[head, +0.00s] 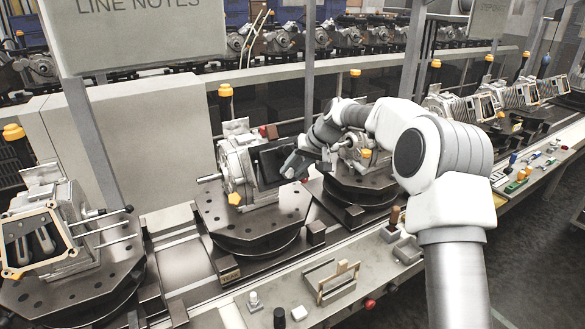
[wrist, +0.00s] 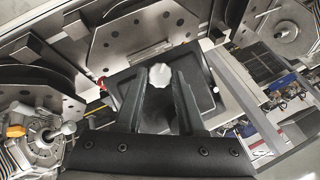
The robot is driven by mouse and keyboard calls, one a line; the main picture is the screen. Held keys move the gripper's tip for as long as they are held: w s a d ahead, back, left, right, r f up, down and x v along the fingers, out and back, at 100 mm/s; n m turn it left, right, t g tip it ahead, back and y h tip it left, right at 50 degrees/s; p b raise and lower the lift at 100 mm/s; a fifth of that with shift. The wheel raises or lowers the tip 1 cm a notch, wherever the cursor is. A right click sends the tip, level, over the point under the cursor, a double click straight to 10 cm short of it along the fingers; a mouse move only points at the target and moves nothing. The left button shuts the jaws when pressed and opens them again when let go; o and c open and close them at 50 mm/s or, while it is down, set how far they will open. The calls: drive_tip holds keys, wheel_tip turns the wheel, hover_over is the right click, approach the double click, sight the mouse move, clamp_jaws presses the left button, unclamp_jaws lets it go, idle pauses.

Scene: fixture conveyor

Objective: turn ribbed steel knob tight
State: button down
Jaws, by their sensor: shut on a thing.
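The ribbed steel knob (wrist: 160,75) shows in the wrist view as a small, pale, scalloped disc in front of a dark rectangular panel (wrist: 205,98). My gripper (wrist: 160,88) has one dark finger on each side of it, shut on the knob at the fingertips. In the head view my gripper (head: 296,165) is at the right side of the dark panel (head: 268,163) on a grey cast housing (head: 236,168). The knob cannot be made out there, and the gripper covers that area. The knob's turn angle cannot be read.
The housing stands on a round dark fixture plate (head: 225,222). A front ledge (head: 330,290) holds small parts. A grey post (head: 95,150) stands at left.

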idle(0.4)
drive_tip(key=c, duration=0.5)
unclamp_jaws()
drive_tip(key=b+v, duration=0.1)
drive_tip(key=v, duration=1.6)
drive_tip(key=shift+d, duration=0.3)
drive_tip(key=shift+s+r, duration=0.1)
